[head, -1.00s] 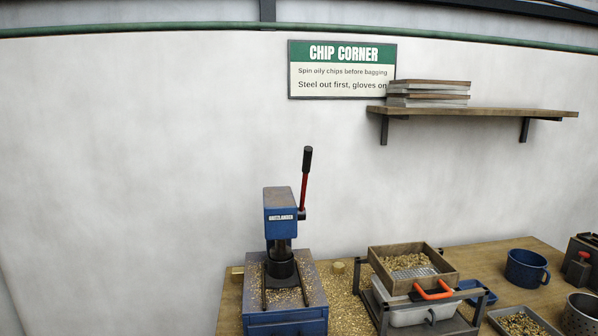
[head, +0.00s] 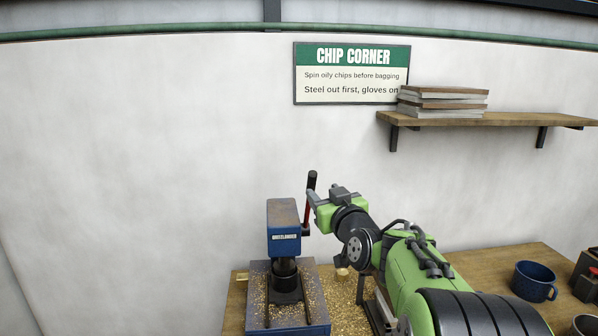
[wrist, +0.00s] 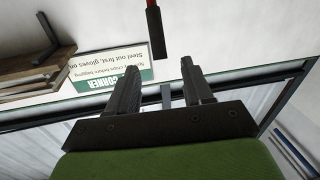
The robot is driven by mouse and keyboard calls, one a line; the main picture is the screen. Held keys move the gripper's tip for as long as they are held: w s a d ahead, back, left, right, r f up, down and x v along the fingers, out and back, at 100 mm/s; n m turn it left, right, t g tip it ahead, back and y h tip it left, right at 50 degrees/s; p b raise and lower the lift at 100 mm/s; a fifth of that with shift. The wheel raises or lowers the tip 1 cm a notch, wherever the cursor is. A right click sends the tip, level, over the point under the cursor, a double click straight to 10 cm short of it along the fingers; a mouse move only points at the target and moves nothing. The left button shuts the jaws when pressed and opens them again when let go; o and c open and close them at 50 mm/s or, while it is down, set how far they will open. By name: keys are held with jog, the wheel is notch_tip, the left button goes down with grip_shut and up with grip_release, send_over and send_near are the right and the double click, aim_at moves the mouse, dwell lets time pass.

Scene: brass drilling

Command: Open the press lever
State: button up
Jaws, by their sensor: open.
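The blue press (head: 284,218) stands at the left end of the bench. Its lever (head: 312,181), a red rod with a black grip, rises upright at the right side of the press head. My gripper (head: 314,197) is open at the lever's right side, level with the lower grip and upper red rod. In the wrist view the lever's black grip (wrist: 157,42) lies beyond the fingertips, roughly in line with the gap between my two fingers (wrist: 158,70). No contact with the lever shows there.
My arm covers the middle of the bench and the sieve tray there. A blue mug (head: 533,281) stands to the right. A wall shelf (head: 450,121) with stacked boards is above right. Brass chips lie around the press base. The wall left of the press is clear.

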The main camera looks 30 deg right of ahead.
aim_at(313, 182)
jog(key=p+x, duration=0.3)
jog(key=x, duration=0.8)
jog(key=shift+w+d+p, duration=0.2)
jog(key=shift+w+p, duration=0.1)
jog(key=shift+w+d+f, duration=0.15)
jog(key=shift+w, duration=0.15)
jog(key=shift+s, duration=0.1)
jog(key=shift+c, duration=0.3)
grip_shut()
